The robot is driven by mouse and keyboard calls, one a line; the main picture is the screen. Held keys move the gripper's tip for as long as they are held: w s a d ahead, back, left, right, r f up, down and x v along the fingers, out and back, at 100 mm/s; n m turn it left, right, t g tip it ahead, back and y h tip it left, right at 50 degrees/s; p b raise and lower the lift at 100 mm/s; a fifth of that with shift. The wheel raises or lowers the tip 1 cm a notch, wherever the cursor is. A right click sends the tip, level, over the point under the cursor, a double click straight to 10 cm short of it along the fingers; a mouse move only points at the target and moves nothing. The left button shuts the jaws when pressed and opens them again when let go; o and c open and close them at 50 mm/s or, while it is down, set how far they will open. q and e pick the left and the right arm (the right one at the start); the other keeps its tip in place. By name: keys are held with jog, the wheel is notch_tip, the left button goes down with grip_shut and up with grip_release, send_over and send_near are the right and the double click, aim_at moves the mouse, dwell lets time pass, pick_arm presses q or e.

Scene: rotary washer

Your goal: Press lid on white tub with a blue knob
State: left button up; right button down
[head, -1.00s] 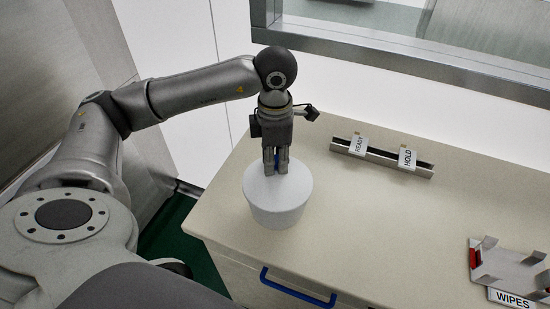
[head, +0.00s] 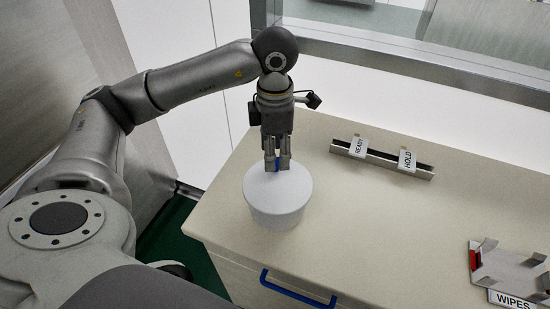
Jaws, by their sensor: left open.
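A white tub (head: 277,215) with its white lid (head: 293,187) on top stands upright near the left end of the beige counter. A blue knob (head: 278,162) shows at the lid's far side, between the fingers of my left gripper (head: 277,166). My left gripper points down with its fingers open, one on each side of the knob. Whether the fingers touch the knob or lid cannot be told. The seam between lid and tub is too small to judge. My right gripper is not in view.
A metal rail (head: 381,158) with READY and HOLD tags lies on the counter (head: 390,225) behind and right of the tub. A WIPES holder (head: 510,271) stands at the right. A blue drawer handle (head: 297,289) juts from the counter's front. A window frame (head: 420,65) borders the back.

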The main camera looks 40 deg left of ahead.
pick_arm(q)
notch_tip(320, 180, up, 8)
jog(key=shift+r, duration=0.25)
dwell(0.5)
